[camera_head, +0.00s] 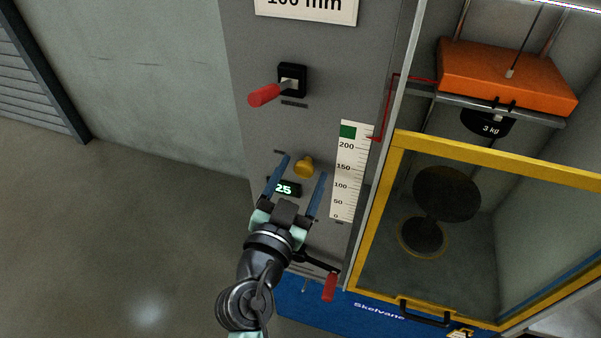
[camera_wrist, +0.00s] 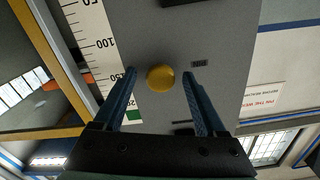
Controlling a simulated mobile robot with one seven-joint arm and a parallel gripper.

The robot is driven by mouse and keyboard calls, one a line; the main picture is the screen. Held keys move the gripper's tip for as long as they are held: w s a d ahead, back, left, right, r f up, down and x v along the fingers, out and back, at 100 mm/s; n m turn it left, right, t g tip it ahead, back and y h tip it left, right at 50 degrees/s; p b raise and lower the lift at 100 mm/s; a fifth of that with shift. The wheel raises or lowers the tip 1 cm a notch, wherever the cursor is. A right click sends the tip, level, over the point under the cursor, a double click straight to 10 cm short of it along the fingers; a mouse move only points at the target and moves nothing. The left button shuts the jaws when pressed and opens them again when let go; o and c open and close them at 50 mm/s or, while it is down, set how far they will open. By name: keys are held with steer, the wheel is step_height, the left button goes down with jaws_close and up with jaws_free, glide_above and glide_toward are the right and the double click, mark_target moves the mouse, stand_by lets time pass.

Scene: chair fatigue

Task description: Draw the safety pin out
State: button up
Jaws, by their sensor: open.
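A round yellow knob (camera_head: 304,167) sticks out of the grey panel, just left of the white height scale; it is the likely head of the safety pin, and no pin shaft shows. My gripper (camera_head: 302,168) is open in front of the panel, with one blue finger on each side of the knob. In the wrist view the knob (camera_wrist: 160,77) sits between the two fingertips (camera_wrist: 160,73), with a gap on both sides. I cannot tell how far the tips are from the panel.
A red-handled lever (camera_head: 265,95) juts out above, and another red handle (camera_head: 329,286) is below, close to my wrist. A display reading 25 (camera_head: 285,188) lies behind my fingers. At right are a yellow-framed guard (camera_head: 396,210) and a raised orange weight (camera_head: 505,78).

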jaws_close()
stand_by(1.4)
